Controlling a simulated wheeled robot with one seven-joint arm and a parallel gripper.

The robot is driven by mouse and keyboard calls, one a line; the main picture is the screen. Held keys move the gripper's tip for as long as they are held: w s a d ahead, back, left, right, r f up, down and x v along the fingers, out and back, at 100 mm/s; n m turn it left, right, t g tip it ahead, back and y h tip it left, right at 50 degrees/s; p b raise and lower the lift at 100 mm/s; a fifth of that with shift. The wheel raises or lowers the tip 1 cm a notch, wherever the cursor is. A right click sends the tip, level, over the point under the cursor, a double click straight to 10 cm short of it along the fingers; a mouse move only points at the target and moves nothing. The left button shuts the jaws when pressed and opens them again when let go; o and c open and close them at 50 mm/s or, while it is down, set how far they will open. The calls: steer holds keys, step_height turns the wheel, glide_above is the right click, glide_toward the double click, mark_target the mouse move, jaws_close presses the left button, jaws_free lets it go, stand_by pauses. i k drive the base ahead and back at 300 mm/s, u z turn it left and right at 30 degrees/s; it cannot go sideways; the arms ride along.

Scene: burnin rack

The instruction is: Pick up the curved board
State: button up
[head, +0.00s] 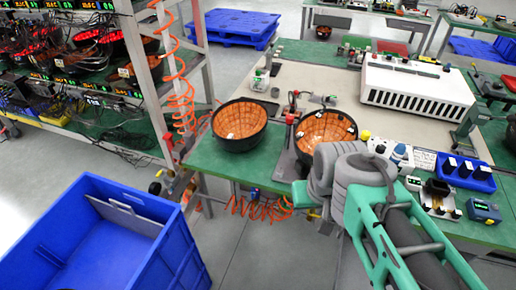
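Two black bowl-shaped pieces with orange inner faces look like curved boards. One curved board (240,121) sits open side up at the left front of the green-edged bench. The second curved board (326,128) sits to its right beside a red and grey stand, with small pale and dark parts around its inside. My arm reaches in from the lower right, and its grey coiled end covers the front of the second board. My gripper (303,194) seems to be at the bench's front edge, mostly hidden by the arm; its fingers cannot be made out.
A blue bin (108,235) stands on the floor at lower left. A rack (82,70) with lit displays and orange coiled cables is at left. A white box (418,84), a blue tray (466,171) and small devices occupy the bench's right. The bench's middle has free room.

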mark_target(240, 120)
steer(key=k, duration=1.2)
steer(key=z, duration=0.15)
steer(key=i, duration=0.9)
steer(key=u, duration=0.8)
steer(key=i, duration=0.9)
steer(key=u, duration=0.95)
